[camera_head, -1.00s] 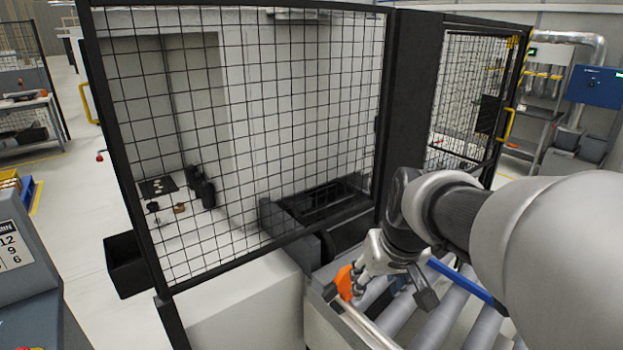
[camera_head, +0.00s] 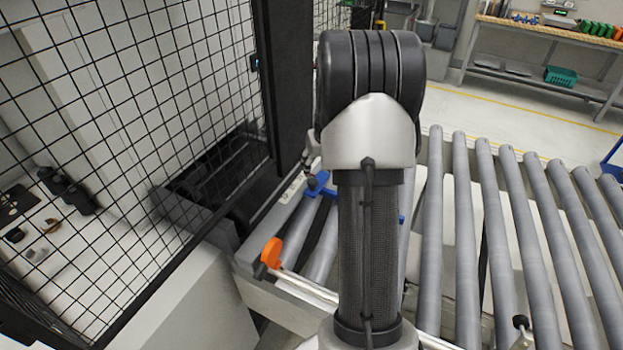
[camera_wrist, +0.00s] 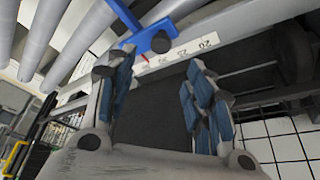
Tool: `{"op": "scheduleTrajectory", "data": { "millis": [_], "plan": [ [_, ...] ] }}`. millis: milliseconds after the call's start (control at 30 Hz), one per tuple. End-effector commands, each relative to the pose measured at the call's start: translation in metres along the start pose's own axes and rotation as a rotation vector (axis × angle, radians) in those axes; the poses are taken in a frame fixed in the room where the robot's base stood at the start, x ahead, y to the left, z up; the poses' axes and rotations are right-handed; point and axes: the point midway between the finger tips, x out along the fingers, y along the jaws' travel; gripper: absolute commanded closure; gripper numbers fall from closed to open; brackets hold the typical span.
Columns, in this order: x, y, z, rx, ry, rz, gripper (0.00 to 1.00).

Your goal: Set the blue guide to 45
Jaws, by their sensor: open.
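The blue guide (camera_head: 318,187) sits at the left end of the roller conveyor, with its bar running right behind my arm. In the wrist view the blue guide (camera_wrist: 150,40) has a black knob and lies beside a pale scale strip (camera_wrist: 182,52). A "20" is readable on the strip; the other marks are too small to read surely. A thin red pointer shows by the strip. My gripper (camera_wrist: 163,85) is open and empty, its blue-padded fingers apart, near the guide and strip without visible contact. In the head view my arm hides most of the gripper.
A black mesh fence (camera_head: 150,130) and dark post (camera_head: 285,80) rise at the left. Grey rollers (camera_head: 500,230) fill the right. A workbench (camera_head: 540,45) stands far behind.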

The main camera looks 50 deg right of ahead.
Motion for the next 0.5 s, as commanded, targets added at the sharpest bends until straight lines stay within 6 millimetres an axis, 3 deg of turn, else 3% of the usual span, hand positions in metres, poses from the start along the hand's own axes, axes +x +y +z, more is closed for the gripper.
{"op": "scheduleTrajectory", "data": {
  "millis": [200, 500],
  "plan": [
    [0.051, -0.001, 0.001, -0.001, -0.003, -0.001, 0.52],
    [0.098, -0.001, 0.000, -0.001, 0.000, 0.000, 0.52]
  ]
}}
